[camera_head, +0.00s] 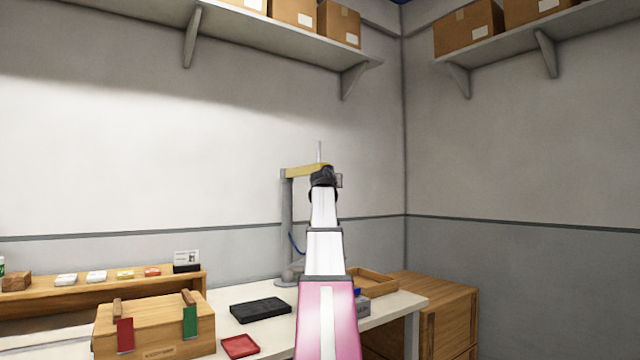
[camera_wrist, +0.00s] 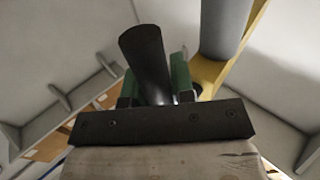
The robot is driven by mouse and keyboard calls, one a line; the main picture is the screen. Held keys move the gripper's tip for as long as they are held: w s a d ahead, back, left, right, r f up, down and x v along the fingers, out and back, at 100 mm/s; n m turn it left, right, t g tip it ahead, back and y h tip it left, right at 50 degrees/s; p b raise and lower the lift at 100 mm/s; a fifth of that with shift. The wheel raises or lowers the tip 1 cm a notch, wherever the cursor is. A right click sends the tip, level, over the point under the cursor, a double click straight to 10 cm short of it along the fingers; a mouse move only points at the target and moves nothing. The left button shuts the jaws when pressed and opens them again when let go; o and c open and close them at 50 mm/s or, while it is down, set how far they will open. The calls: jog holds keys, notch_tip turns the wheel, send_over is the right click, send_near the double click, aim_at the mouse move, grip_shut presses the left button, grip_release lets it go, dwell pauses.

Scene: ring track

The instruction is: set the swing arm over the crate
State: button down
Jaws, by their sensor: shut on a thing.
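The swing arm (camera_head: 303,171) is a yellow beam on a grey upright post (camera_head: 287,215) at the back of the table. It points right from the post, and its outer end is hidden behind my gripper (camera_head: 325,177). In the wrist view my gripper (camera_wrist: 157,88) has its green-padded fingers shut on a dark round handle (camera_wrist: 143,50). The yellow beam (camera_wrist: 207,75) and a grey cylinder (camera_wrist: 226,28) show beside it. A closed wooden box (camera_head: 160,312) with red and green tabs stands front left. An open wooden tray (camera_head: 376,278) lies right of my arm. I cannot tell which is the crate.
A black case (camera_head: 260,309) and a red tray (camera_head: 240,346) lie on the white table (camera_head: 410,301). A low wooden shelf (camera_head: 100,284) with small items stands at left. A wooden cabinet (camera_head: 450,300) is at right. Wall shelves with cardboard boxes hang above.

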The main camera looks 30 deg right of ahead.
jog(key=w+d, duration=0.2)
jog(key=d, duration=1.2)
jog(key=w+d, duration=0.3)
jog(key=d, duration=1)
jog(key=w+d+n+t+y, duration=0.2)
jog(key=w+d+n+y, duration=0.1)
jog(key=w+d, duration=0.9)
jog(key=shift+w+d+t+y, duration=0.3)
jog(key=shift+d+t+y, duration=0.1)
jog(key=shift+d, duration=1.7)
jog(key=c, duration=1)
grip_release()
jog(key=shift+w+a, duration=0.15)
jog(key=shift+a, duration=0.05)
jog(key=shift+s+d, duration=0.3)
jog(key=shift+s, duration=0.05)
